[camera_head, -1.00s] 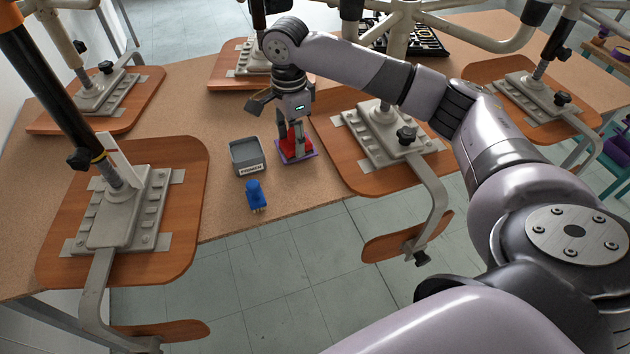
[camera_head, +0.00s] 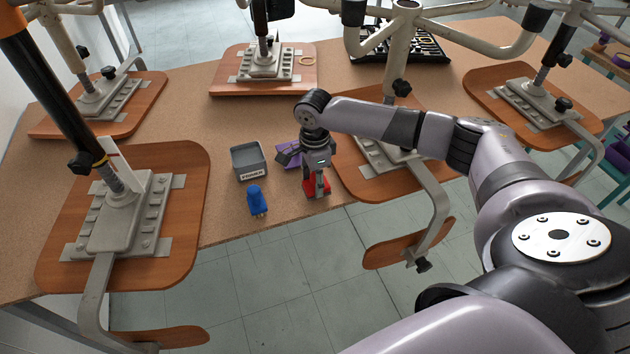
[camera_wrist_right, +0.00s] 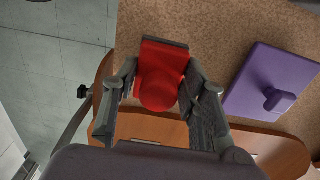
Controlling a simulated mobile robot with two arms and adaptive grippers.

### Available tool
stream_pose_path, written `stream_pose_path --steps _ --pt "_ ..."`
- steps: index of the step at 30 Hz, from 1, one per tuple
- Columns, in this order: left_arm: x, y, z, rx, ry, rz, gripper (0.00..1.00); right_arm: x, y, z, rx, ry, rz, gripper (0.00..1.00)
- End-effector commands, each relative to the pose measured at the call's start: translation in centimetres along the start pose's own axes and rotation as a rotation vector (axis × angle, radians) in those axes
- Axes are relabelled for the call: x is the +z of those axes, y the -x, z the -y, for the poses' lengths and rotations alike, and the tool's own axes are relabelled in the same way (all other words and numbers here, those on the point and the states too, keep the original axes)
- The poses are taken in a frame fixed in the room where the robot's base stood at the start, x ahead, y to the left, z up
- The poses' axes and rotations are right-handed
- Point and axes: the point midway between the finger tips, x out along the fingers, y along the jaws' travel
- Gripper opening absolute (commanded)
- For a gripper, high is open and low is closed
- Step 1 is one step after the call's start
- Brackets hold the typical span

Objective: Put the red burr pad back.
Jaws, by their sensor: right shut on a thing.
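The red burr pad (camera_head: 309,187) is between the fingers of my right gripper (camera_head: 316,184), near the front edge of the bench. In the right wrist view the red pad (camera_wrist_right: 162,80) has a flat plate and a round knob, with a finger of the right gripper (camera_wrist_right: 161,70) on each side. The gripper is shut on it. Whether the pad touches the bench is unclear. A purple pad (camera_head: 291,154) lies behind and left of the gripper, partly hidden; its knob shows in the wrist view (camera_wrist_right: 275,98). My left gripper is not in view.
A grey labelled bin (camera_head: 248,161) and a blue brush-like object (camera_head: 257,200) stand left of the gripper on the bench (camera_head: 190,105). The bench's front edge is close.

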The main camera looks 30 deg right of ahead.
Motion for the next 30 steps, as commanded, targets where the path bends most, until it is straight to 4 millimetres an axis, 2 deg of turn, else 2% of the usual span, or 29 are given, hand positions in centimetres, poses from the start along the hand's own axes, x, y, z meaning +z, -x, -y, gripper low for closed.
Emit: stream_pose_path --steps 2,11,12,21,30 --pt "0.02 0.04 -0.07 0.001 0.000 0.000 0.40 -0.03 -0.57 0.02 -0.001 0.000 -0.001 0.13" --pt "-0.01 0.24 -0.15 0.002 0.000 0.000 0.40 0.01 -0.74 -0.01 0.000 0.001 0.000 0.13" --pt "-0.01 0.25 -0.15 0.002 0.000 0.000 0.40 0.01 -0.85 0.00 0.000 0.001 0.000 0.40" --pt "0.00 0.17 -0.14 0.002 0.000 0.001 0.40 0.00 -0.83 0.03 -0.001 0.001 0.000 0.60" --pt "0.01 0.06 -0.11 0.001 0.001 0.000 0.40 -0.02 -0.73 0.06 -0.002 0.001 0.000 0.60"
